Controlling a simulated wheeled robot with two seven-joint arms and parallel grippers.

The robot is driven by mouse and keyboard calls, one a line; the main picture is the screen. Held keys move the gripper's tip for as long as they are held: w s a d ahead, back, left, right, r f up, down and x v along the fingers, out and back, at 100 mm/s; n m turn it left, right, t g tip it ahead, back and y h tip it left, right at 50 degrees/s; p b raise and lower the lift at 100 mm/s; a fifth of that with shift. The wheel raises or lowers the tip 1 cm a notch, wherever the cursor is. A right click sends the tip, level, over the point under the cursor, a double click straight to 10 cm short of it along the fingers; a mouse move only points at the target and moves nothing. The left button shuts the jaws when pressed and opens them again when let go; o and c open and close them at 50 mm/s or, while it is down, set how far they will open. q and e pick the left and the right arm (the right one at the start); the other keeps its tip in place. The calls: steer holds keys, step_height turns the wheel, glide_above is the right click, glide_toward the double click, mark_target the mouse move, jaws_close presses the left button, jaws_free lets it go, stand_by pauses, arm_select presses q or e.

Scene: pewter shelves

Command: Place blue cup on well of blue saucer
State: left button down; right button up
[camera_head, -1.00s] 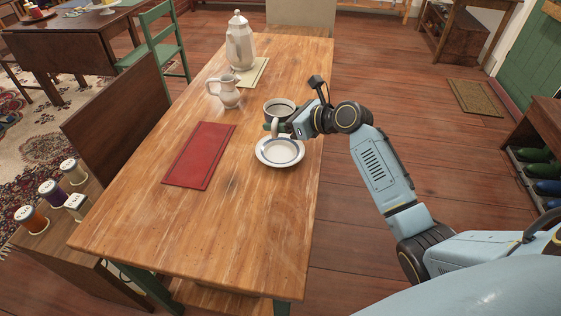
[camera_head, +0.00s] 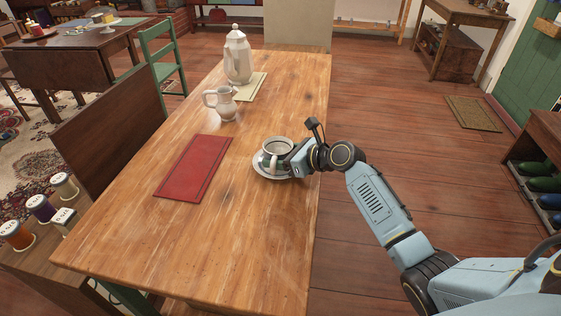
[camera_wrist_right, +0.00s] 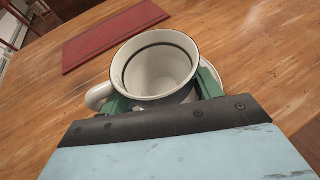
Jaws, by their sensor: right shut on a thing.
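The cup (camera_head: 276,145) is off-white with a dark band inside its rim, and its handle points toward the picture's lower left. It is upright over the saucer (camera_head: 261,171), a pale plate on the wooden table. I cannot tell whether the cup's base touches the saucer. My right gripper (camera_head: 283,160) is shut on the cup. In the right wrist view its green fingers (camera_wrist_right: 163,95) flank the cup (camera_wrist_right: 160,68), and only a sliver of the saucer (camera_wrist_right: 211,74) shows behind. The saucer's well is hidden under the cup. My left gripper is not in view.
The wooden table (camera_head: 215,235) is clear in front. A red mat (camera_head: 194,167) lies left of the saucer. A white pitcher (camera_head: 223,104) and a tall white pot (camera_head: 238,58) on a pale cloth stand farther back. Spools (camera_head: 42,208) stand at the left.

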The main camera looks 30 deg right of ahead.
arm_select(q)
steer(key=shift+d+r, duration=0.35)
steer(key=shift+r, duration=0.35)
arm_select(e)
steer(key=shift+f, duration=0.55)
steer(key=o, duration=0.8)
steer(key=shift+s+f, duration=0.1)
steer(key=shift+s, duration=0.1)
steer(key=shift+s+d+r, duration=0.1)
steer(key=shift+s+r, duration=0.1)
steer(key=p+v, duration=0.3)
steer(key=v, duration=0.7)
steer(key=shift+w+d+p, duration=0.15)
steer(key=shift+p, duration=0.25)
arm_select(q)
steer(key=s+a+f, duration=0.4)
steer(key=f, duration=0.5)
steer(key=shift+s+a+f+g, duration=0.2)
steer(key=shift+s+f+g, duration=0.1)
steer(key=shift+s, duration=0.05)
arm_select(e)
steer(key=shift+s+d+r, duration=0.3)
steer(key=shift+s, duration=0.25)
